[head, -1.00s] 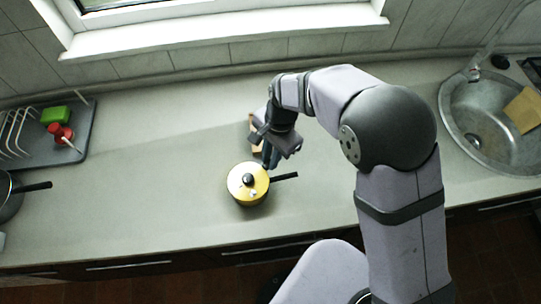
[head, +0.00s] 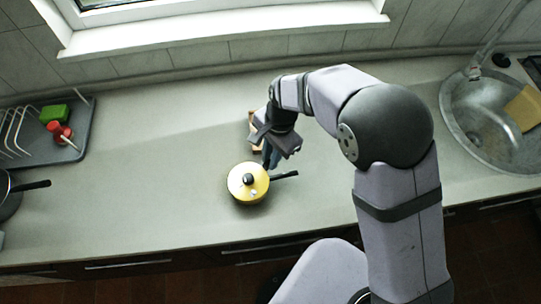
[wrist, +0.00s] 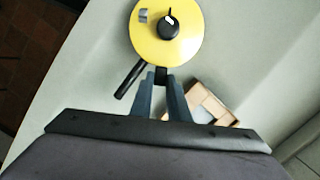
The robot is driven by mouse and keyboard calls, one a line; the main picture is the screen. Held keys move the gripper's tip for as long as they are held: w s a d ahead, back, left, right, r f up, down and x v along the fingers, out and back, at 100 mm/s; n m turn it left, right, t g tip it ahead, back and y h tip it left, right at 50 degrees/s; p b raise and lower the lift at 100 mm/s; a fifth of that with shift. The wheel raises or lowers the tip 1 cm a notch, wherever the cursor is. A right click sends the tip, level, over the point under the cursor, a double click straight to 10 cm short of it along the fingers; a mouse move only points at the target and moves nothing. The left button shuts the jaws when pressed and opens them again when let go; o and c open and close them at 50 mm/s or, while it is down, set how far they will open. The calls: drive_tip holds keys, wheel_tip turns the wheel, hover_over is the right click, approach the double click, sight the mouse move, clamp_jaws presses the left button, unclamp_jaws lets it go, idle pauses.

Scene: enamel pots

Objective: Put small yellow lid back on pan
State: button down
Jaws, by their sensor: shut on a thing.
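The small yellow lid (head: 248,180) with a black knob lies over the small pan (head: 250,202), covering its top. In the wrist view the lid (wrist: 180,42) fills the top middle, with a black knob and a small shiny patch. The pan's black handle (wrist: 128,82) sticks out beside my gripper, and also shows in the head view. My gripper (wrist: 162,80) is shut on a small black piece at the lid's near edge. In the head view my gripper (head: 268,164) is at the lid's upper right edge. I cannot tell whether the lid is fully seated.
A wooden holder (wrist: 208,103) stands close to my gripper, partly hidden by it. A dish rack (head: 75,140) with a green sponge (head: 55,113) and a red item (head: 60,133) is at left. A dark pan (head: 10,195) is below it. The sink (head: 475,125) is at right.

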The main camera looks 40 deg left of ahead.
drive_tip(key=c, duration=1.6)
unclamp_jaws()
drive_tip(key=shift+w+d+r+b, duration=0.15)
drive_tip(key=shift+r+b, duration=0.25)
drive_tip(key=shift+r, duration=0.8)
drive_tip(key=shift+w+a+r+b, duration=0.15)
drive_tip(key=shift+r+b, duration=0.25)
drive_tip(key=shift+r, duration=0.8)
drive_tip(key=shift+w+d+r+b, duration=0.2)
drive_tip(key=shift+r+b, duration=0.2)
drive_tip(key=shift+r, duration=0.8)
drive_tip(key=w+d+t, duration=0.1)
drive_tip(key=w+d, duration=0.3)
drive_tip(key=d, duration=0.6)
drive_tip(key=w+d, duration=0.4)
drive_tip(key=d, duration=0.6)
drive_tip(key=s+d, duration=0.2)
drive_tip(key=d, duration=0.4)
drive_tip(key=s+d+n, duration=0.1)
drive_tip(key=s+d, duration=0.2)
drive_tip(key=d, duration=0.3)
drive_tip(key=s+d+f+n, duration=0.1)
drive_tip(key=s+d, duration=0.1)
drive_tip(key=d, duration=0.4)
drive_tip(key=shift+s+d+t+h, duration=0.15)
drive_tip(key=shift+d+t+h, duration=0.15)
drive_tip(key=shift+t, duration=0.1)
